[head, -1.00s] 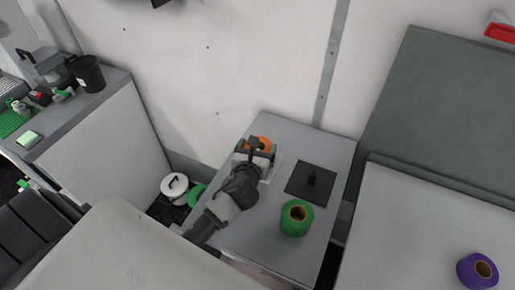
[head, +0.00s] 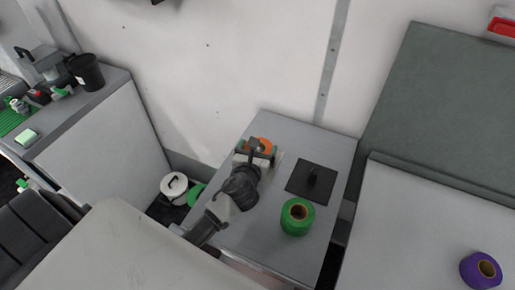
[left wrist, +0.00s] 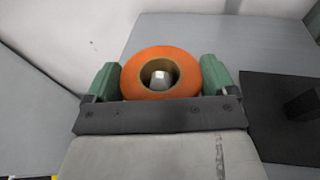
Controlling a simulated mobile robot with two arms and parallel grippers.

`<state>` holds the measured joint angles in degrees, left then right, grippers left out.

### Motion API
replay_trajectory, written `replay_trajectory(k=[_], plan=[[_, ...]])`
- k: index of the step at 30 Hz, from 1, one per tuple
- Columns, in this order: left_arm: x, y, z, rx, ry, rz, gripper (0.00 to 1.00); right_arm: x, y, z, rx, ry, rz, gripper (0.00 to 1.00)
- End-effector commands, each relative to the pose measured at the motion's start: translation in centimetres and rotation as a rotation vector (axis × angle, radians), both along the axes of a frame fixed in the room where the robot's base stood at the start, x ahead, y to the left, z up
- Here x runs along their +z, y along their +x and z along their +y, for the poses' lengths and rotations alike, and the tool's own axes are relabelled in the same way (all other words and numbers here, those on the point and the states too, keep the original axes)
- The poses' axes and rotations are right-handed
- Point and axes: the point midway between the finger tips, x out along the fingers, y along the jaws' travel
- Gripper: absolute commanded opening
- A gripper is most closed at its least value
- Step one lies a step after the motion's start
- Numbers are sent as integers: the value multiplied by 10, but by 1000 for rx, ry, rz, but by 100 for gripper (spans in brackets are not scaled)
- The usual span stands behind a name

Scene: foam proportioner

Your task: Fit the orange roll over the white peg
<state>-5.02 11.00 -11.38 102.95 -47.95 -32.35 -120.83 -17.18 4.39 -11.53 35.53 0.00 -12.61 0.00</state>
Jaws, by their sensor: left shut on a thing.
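My left gripper (head: 258,153) is shut on the orange roll (head: 264,144), above the white plate (head: 277,166) on the grey table. In the left wrist view the orange roll (left wrist: 133,80) sits between the two green fingers of the left gripper (left wrist: 160,82). The white peg (left wrist: 160,77) shows inside the roll's hole, roughly centred. How far the peg reaches into the hole cannot be told. In the head view the peg is hidden by the gripper and roll. My right gripper is not in view.
A black plate (head: 298,186) with a black peg (head: 313,174) lies right of the white plate. A green roll (head: 297,228) stands nearer the front. A purple roll (head: 480,281) sits on the right-hand surface. A wall rises behind the table.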

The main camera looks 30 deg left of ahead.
Motion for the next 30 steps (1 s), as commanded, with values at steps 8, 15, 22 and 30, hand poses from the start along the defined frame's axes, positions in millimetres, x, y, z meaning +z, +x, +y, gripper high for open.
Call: replay_trajectory(k=[8,15,22,30], plan=[[1,0,0,-1,-1,-2,60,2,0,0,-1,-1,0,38],[1,0,0,0,0,-2,59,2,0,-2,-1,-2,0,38],[2,0,0,-1,0,-1,59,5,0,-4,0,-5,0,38],[1,0,0,-1,-1,-2,59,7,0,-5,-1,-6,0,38]])
